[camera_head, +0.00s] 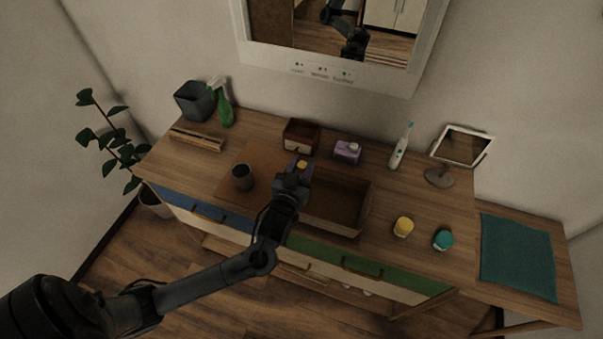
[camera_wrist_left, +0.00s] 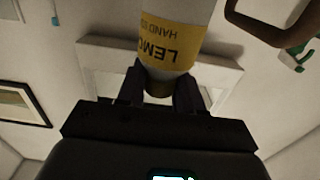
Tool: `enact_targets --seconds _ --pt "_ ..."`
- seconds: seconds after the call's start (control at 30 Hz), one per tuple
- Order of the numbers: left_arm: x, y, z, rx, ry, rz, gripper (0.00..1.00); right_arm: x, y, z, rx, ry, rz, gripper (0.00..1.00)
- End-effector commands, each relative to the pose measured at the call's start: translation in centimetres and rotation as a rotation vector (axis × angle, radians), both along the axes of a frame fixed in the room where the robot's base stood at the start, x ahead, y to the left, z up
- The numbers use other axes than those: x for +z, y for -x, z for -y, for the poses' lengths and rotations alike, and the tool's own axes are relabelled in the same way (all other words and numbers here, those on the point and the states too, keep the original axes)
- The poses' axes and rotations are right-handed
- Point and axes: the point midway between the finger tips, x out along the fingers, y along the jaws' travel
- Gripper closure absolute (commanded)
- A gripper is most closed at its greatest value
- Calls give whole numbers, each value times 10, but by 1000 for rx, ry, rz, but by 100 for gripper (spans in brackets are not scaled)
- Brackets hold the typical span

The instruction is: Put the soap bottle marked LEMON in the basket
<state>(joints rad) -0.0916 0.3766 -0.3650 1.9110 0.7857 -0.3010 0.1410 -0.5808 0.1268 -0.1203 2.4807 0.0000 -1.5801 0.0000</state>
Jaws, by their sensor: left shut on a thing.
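In the left wrist view, a pale bottle (camera_wrist_left: 172,35) with a yellow label reads LEMON and HAND, with the lettering upside down. My left gripper (camera_wrist_left: 160,88) is shut on its narrow end. In the head view, my left gripper (camera_head: 296,178) is over the counter at the left end of an open brown box-like basket (camera_head: 325,224). The basket's left end is hidden by my arm. My right gripper is not in view.
A dark cup (camera_head: 242,177) stands left of the gripper. A small wooden box (camera_head: 300,137) and a purple dispenser (camera_head: 347,151) stand behind. A yellow-lidded jar (camera_head: 403,227), a teal jar (camera_head: 443,239) and a mirror stand (camera_head: 440,177) are right of the basket.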

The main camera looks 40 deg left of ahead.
Motion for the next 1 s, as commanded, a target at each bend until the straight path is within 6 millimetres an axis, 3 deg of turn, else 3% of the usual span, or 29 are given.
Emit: enact_targets --seconds 0.2,0.5,0.97,1.0 --pt "-7 -4 -7 1 1 1 100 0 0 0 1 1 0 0" --pt "-40 -4 -7 1 0 0 100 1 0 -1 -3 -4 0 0" --pt "-47 -4 -7 1 1 1 100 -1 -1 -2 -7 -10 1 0" --pt "-48 -4 -6 0 0 0 63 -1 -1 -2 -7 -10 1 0"
